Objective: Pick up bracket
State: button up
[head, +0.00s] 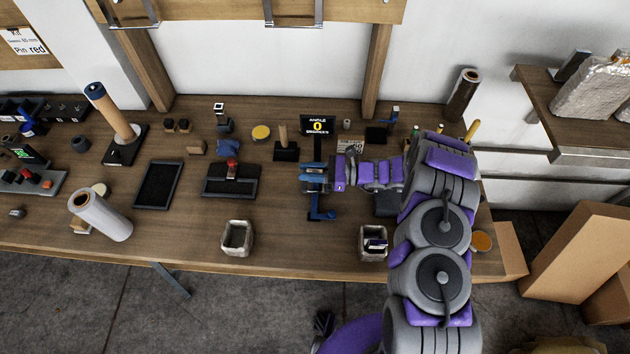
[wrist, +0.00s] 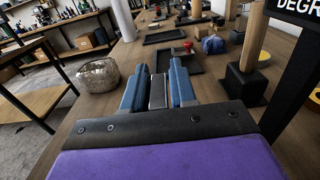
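My gripper (head: 314,178) reaches in from the right over the middle of the workbench, in front of a black angle display. Its two blue fingers (wrist: 158,88) stand apart in the wrist view. A narrow grey strip (wrist: 157,94) fills much of the gap between them; I cannot tell if it is a held part or part of my gripper. A blue foot-shaped piece (head: 322,214) shows just below my gripper in the head view. I cannot identify the bracket with certainty. My arm and gripper hide part of the bench.
The angle display (head: 318,126) reads 0; its dark post (wrist: 281,85) is close at right in the wrist view. Two rough bins stand along the front edge: the left one (head: 224,247) looks empty, the right one (head: 361,252) holds a dark piece. Black trays (head: 137,201) lie to the left.

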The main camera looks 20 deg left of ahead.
grip_shut()
dwell(1.0)
